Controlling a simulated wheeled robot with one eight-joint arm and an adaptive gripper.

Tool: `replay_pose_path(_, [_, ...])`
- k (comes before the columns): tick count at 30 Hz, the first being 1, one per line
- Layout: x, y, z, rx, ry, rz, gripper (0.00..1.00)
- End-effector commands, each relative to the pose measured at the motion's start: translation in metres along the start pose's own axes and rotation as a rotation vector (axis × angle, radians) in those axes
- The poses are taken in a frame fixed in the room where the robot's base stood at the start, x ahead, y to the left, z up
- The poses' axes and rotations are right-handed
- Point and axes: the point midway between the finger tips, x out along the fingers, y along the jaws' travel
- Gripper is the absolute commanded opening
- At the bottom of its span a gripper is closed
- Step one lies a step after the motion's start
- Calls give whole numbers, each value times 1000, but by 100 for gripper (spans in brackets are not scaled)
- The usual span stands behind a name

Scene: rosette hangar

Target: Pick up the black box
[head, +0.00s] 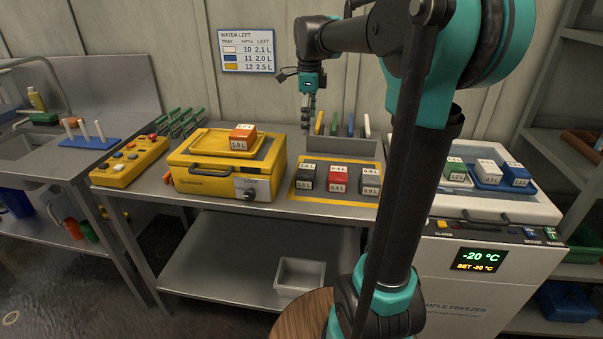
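Three labelled boxes stand in a row on a yellow-bordered mat (330,199) on the middle bench. The left one is black or very dark (307,176), the middle one is red (338,180), and the right one is dark grey (370,184). Another dark box (516,175) sits at the right of the freezer top. I cannot tell from colour alone which is the black box. My gripper (307,125) points down above and behind the left dark box, apart from it. Its fingers look close together, but they are too small to tell whether it is open.
A grey rack (340,146) with coloured upright plates stands behind the mat, close to my gripper. A yellow lock case (215,181) with an orange box (242,138) on top is at left. The freezer (462,265) stands right; my arm hides part of the bench.

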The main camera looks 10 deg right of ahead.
Motion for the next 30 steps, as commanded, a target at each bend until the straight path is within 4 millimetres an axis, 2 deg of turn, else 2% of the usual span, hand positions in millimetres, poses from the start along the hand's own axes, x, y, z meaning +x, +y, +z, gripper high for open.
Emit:
replay_pose_path(5, [16, -1, 1, 13, 1, 3, 100])
replay_pose_path(18, [100, 0, 1, 11, 1, 2, 100])
replay_pose_path(30, [135, -1, 4, 10, 1, 2, 100])
